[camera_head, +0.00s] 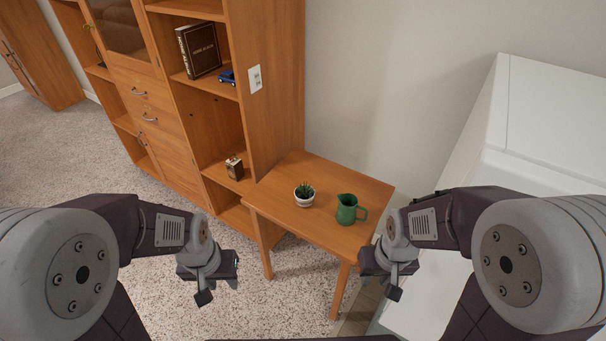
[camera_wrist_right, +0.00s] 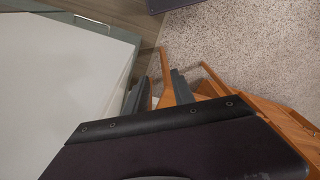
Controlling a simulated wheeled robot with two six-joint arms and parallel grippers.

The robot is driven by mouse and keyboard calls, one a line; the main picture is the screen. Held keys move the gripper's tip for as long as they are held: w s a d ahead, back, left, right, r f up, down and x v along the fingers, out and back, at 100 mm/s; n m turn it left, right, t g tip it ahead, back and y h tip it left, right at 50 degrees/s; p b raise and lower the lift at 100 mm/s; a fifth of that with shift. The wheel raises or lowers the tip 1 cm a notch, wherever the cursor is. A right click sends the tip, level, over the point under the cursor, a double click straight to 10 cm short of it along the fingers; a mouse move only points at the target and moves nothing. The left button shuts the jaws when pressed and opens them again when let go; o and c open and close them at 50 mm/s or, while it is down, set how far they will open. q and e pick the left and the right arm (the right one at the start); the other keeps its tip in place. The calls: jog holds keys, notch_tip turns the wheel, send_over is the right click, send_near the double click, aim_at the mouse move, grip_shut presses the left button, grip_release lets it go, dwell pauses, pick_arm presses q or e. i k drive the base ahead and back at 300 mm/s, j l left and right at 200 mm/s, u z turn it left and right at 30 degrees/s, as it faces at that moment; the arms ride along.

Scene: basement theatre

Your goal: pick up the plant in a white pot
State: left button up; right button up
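The plant in a white pot (camera_head: 304,195) stands upright on a small wooden table (camera_head: 325,172) in the head view. It is a small green plant in a round white pot. My left gripper (camera_head: 219,289) is in front of and left of the table, lower than its top, with fingers apart and nothing between them. My right gripper (camera_head: 381,279) is in front of the table's right side, also away from the plant. The right wrist view shows its two fingers (camera_wrist_right: 157,90) apart and empty, with wooden table parts beyond. The plant is not visible in that view.
A green pitcher (camera_head: 348,210) stands on the table just right of the plant. A wooden shelf unit (camera_head: 273,90) rises behind left, holding a book (camera_head: 199,50), a blue toy car (camera_head: 227,76) and a small box (camera_head: 234,168). A white surface (camera_head: 530,140) lies at right.

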aim_at(304, 195)
jog(key=i+j+u, duration=0.25)
jog(key=i, duration=0.25)
jog(key=i+u, duration=0.25)
jog(key=i, duration=0.2)
